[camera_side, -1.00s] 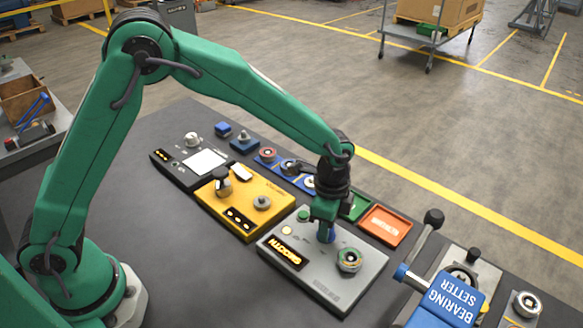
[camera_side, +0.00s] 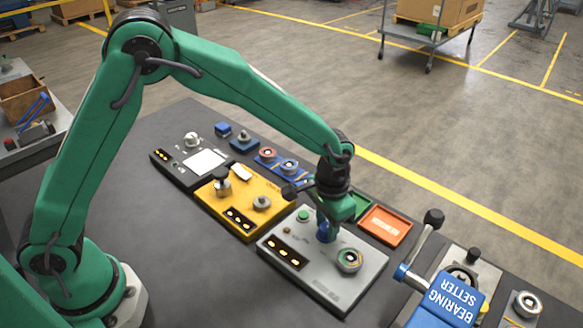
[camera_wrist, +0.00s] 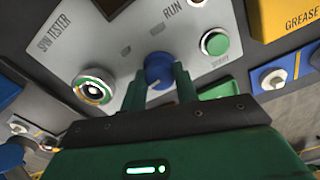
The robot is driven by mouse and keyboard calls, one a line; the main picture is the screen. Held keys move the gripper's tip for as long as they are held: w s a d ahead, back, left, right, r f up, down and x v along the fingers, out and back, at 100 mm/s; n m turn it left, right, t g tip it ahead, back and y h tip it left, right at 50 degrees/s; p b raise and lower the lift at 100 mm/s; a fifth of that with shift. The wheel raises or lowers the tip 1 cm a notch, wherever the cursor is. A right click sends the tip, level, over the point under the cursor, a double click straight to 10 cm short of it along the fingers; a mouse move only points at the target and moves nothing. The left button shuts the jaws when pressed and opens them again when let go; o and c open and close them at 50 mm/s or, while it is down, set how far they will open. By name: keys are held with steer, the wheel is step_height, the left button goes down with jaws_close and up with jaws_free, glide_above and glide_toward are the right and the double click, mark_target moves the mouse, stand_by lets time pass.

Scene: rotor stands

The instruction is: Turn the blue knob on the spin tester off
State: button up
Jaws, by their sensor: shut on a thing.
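The spin tester (camera_side: 345,292) is a grey panel box on the dark table, with a dark display (camera_side: 287,253) showing a few lit marks. Its blue knob (camera_side: 323,236) is between the fingers of my gripper (camera_side: 325,226), which points down over the panel. In the wrist view the blue knob (camera_wrist: 158,67) shows between the two green fingers of my gripper (camera_wrist: 160,74), which are shut on it. The "RUN" label is printed nearby. The knob's pointer mark cannot be made out.
A green button (camera_wrist: 215,43) sits beside the knob. A round spindle with a rotor (camera_side: 349,260) is at the panel's right. A yellow box (camera_side: 230,205) stands left, an orange tray (camera_side: 385,225) behind right, and a blue bearing setter (camera_side: 452,298) at the front right.

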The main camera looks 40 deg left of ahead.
mark_target(327, 226)
steer(key=shift+r+n, duration=0.1)
steer(key=shift+n, duration=0.8)
steer(key=o, duration=1)
steer(key=shift+r, duration=0.1)
steer(key=shift+r, duration=3.8)
